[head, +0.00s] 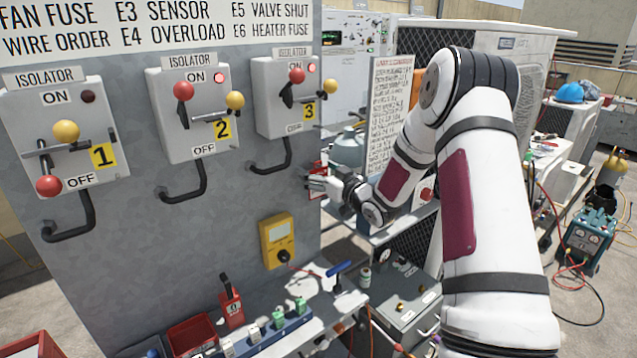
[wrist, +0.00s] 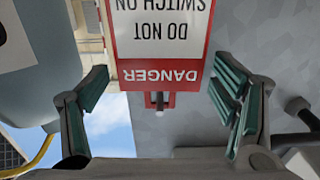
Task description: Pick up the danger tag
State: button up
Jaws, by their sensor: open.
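The danger tag (wrist: 160,45) is a white card with a red border, reading DANGER and DO NOT SWITCH ON. It appears upside down in the wrist view, at a small red mount with a grey peg (wrist: 160,100) on the grey panel. My gripper (wrist: 160,78) is open, one finger on each side of the tag, with gaps between and nothing held. In the head view my gripper (head: 326,185) is at the panel's right edge, where only a red sliver of the tag (head: 318,172) shows; the gripper hides the rest.
The grey panel (head: 225,225) carries three isolators, with isolator 3 (head: 289,95) above my gripper. A bench (head: 330,310) with small tools stands below.

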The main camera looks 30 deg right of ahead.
jog(key=c, duration=1.1)
jog(key=shift+s+r, duration=0.1)
jog(key=shift+r, duration=0.05)
jog(key=s+d+p, duration=0.2)
jog(key=s, duration=0.3)
jog(key=s+d+p, duration=0.3)
jog(key=s, duration=0.2)
jog(key=s+d+p, duration=0.3)
jog(key=s, duration=0.2)
jog(key=shift+s+d, duration=0.25)
jog(key=shift+s, duration=0.15)
